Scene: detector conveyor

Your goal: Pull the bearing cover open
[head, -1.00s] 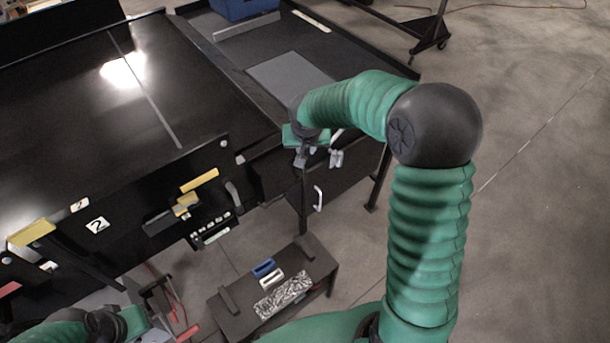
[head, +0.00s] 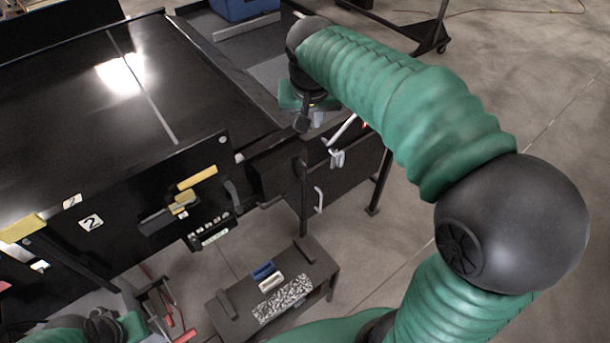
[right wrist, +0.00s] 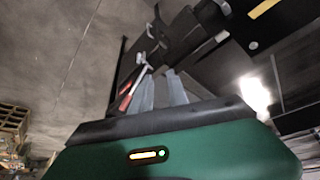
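A dark panel (head: 345,183) under the conveyor's right end carries a white upright handle (head: 319,200); it may be the bearing cover and looks closed. A pale bar (head: 341,130) and a small pale latch-like part (head: 337,158) are above it. My right gripper is just above and left of these in the head view, its fingers mostly hidden by the wrist. In the right wrist view its grey fingers (right wrist: 161,92) are apart and look empty, beside a red-and-white lever (right wrist: 133,88). My left gripper (head: 140,322) is low at the left, its fingers unclear.
The black conveyor (head: 80,110) fills the left, with a side panel of yellow parts (head: 182,204) and switches. A low dark table (head: 235,316) holds a blue item (head: 264,269) and a patterned block (head: 283,298). A blue bin (head: 240,8) is at the back. Open floor lies right.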

